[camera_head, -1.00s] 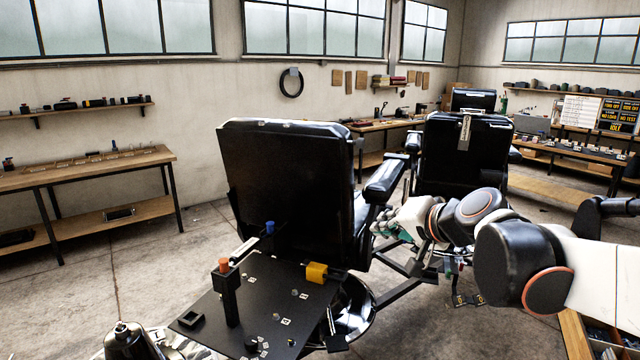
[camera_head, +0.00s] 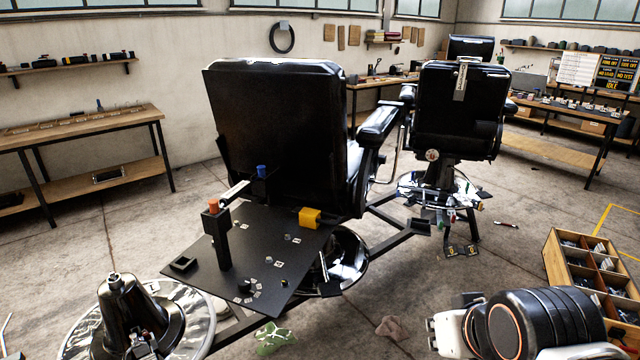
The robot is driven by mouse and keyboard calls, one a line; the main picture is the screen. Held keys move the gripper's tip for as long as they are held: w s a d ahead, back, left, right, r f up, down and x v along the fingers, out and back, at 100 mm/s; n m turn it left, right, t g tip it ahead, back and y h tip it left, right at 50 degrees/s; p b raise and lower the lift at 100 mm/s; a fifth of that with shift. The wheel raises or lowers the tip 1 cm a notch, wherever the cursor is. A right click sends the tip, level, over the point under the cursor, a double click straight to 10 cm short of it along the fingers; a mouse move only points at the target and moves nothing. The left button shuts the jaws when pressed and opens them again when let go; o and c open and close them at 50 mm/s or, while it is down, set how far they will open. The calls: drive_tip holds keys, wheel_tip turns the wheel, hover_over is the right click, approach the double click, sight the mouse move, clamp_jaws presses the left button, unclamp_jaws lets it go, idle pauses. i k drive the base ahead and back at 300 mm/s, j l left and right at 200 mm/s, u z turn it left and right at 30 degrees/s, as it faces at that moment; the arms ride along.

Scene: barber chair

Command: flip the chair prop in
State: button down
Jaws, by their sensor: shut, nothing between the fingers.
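The near barber chair (camera_head: 275,135) stands in the middle with its black back toward me. A second black barber chair (camera_head: 462,110) stands behind it to the right, with a metal strip (camera_head: 461,80) on its back. I cannot tell for sure which part is the chair prop. A thin dark bar (camera_head: 324,268) stands by the right edge of the black plate, near the chair's round base (camera_head: 345,262). My arm shows only at the lower right, well apart from both chairs. My gripper's fingers are not in the picture.
The black plate (camera_head: 215,282) in front of the near chair carries an orange-topped post (camera_head: 219,240) and a yellow block (camera_head: 310,218). A chrome base with a black cone (camera_head: 130,310) is at lower left. A compartmented wooden box (camera_head: 552,262) is at right.

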sight(309, 217)
drive_tip(key=i+l, duration=0.8)
drive_tip(key=i, duration=0.15)
drive_tip(key=i+j+u, duration=0.05)
